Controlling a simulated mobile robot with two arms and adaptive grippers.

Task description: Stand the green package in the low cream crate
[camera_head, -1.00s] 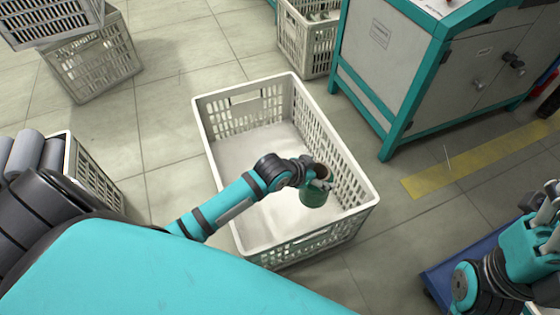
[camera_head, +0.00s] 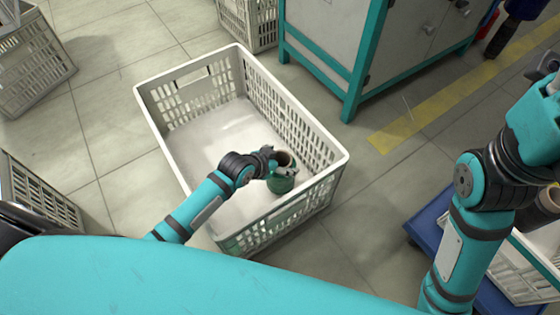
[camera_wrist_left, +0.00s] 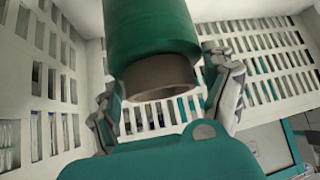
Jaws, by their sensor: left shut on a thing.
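The low cream crate (camera_head: 160,128) stands on the floor in the middle of the head view, with slotted walls and a pale, empty-looking floor. The green package (camera_head: 281,181) is a green roll with a brown core end facing up. My left gripper (camera_head: 272,165) is shut on it, inside the crate's outline near its near right corner. In the left wrist view the green package (camera_wrist_left: 150,32) sits between both fingers of the left gripper (camera_wrist_left: 170,95), with slotted crate walls behind. I cannot tell whether it touches the crate floor. My right arm is at the right; its fingers are not clear.
A grey cabinet with teal frame (camera_head: 350,50) stands beyond the crate. Other cream crates stand at the left (camera_head: 35,70) and at the top (camera_head: 250,22). A blue platform (camera_head: 428,222) with a crate is at the right. Tiled floor between is open.

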